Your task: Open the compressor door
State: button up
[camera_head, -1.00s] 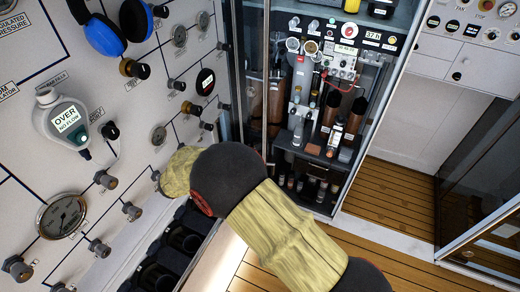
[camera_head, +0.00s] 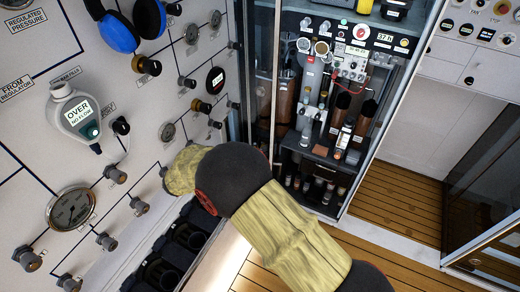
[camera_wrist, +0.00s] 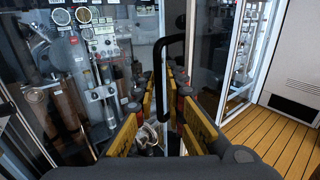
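The compressor cabinet (camera_head: 330,190) stands beyond my arm in the head view, with gauges, hoses and cylinders inside. A glass door with a thin upright metal edge (camera_head: 274,85) shows at its left side. In the wrist view a black bar handle (camera_wrist: 159,70) stands in front of the glass. My gripper (camera_wrist: 165,85) is open, with yellow-sided fingers on either side of the handle's lower part. I cannot tell whether either finger touches it. In the head view my gripper is hidden behind my arm.
A white fill panel (camera_head: 40,150) with gauges, knobs and blue ear defenders (camera_head: 118,30) is close on the left. Dark fill bays (camera_head: 185,245) lie below it. The wooden floor (camera_head: 400,205) to the right is clear. A glass-walled frame (camera_head: 485,225) stands at far right.

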jog(key=v, duration=1.1)
jog(key=shift+a, duration=0.2)
jog(key=shift+s+f, duration=0.1)
